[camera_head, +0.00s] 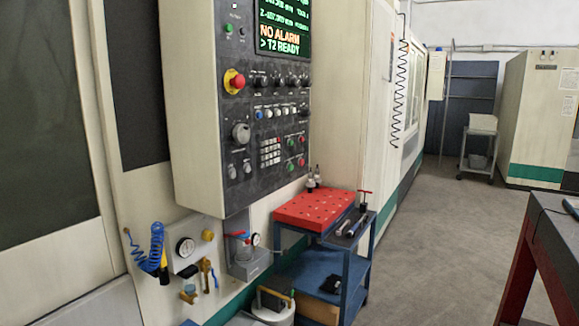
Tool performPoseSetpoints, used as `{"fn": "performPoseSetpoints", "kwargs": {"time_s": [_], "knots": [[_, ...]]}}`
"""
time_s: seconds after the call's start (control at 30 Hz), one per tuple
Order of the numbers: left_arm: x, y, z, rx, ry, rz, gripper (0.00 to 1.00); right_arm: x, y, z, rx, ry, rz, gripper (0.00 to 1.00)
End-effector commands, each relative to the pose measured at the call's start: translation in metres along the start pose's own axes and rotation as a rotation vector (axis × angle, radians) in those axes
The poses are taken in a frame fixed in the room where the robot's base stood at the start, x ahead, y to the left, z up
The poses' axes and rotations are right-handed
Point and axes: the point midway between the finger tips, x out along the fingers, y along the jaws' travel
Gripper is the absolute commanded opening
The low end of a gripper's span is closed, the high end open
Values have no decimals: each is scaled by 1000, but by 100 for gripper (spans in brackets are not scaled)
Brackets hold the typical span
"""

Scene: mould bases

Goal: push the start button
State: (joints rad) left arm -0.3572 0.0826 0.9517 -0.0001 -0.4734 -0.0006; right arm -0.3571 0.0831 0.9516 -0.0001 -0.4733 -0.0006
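The machine's control panel (262,85) fills the upper middle of the view, on a cream housing. Its screen (284,28) reads "NO ALARM" and "T2 READY". A green button (229,28) sits at the panel's upper left. A red emergency-stop knob (234,81) on a yellow base is at the panel's left. Neither of my grippers is in view.
A blue cart (345,270) with a red perforated top block (315,210) stands below the panel. Gauges and a coiled blue hose (157,245) are on the lower left wall. A dark table (560,235) is at the right. The grey floor (430,240) between is clear.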

Motion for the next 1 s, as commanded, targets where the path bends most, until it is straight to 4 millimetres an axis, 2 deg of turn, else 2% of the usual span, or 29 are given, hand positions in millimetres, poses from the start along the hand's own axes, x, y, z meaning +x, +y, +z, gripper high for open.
{"fn": "performPoseSetpoints", "kwargs": {"time_s": [0.4,0.57,0.6,1.0], "knots": [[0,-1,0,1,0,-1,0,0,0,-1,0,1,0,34],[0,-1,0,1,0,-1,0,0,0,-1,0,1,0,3],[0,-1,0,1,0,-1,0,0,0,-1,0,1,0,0],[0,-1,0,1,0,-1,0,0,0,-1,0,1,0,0]]}}
